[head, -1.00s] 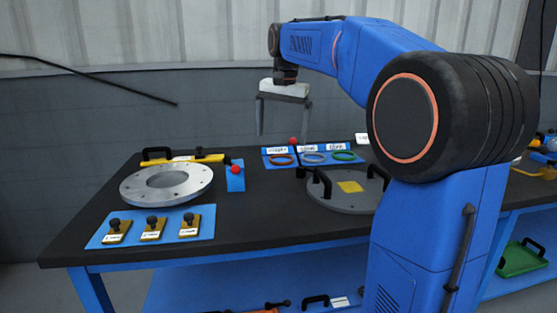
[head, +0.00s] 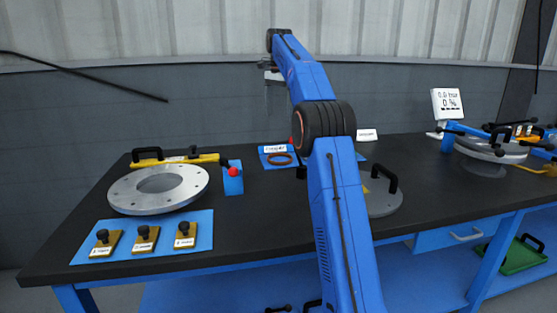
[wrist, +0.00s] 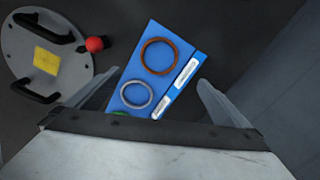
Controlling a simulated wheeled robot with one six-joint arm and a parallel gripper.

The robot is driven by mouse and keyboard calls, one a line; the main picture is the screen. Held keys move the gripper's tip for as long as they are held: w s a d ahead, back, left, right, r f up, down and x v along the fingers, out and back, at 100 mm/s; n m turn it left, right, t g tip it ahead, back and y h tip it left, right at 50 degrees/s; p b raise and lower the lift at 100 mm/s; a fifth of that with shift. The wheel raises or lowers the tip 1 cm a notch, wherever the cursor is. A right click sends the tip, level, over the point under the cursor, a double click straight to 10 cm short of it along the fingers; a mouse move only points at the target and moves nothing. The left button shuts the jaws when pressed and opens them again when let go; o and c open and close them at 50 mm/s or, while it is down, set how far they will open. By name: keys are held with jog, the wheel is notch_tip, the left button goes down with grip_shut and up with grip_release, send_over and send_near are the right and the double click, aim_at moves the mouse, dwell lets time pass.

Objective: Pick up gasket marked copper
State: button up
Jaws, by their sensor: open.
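The copper-coloured gasket (head: 280,165) lies flat on a blue board at the back of the bench, with a white label behind it. In the wrist view the same brown ring (wrist: 143,58) lies at the board's far end, beside a label too small to read there. My gripper (wrist: 158,82) is open and empty, its fingers spread wide apart. The ring appears beyond the fingertips, between their lines. In the head view my gripper (head: 273,80) hangs well above the bench, partly hidden behind my arm.
A silver ring gasket (wrist: 125,95) lies beside the copper one; a green one (wrist: 119,114) is mostly hidden by my gripper. A grey round plate (wrist: 20,66) with black handles and a red ball (wrist: 95,44) stand close by. A metal flange (head: 120,190) is at left.

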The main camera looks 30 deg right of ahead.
send_near(277, 154)
jog(key=s+f, duration=0.1)
jog(key=f, duration=0.1)
jog(key=s+f, duration=0.2)
jog(key=f, duration=0.1)
jog(key=s+a+f, duration=0.1)
jog(key=f, duration=0.1)
jog(key=shift+s+f, duration=0.15)
jog(key=shift+f, duration=0.2)
jog(key=c, duration=1.2)
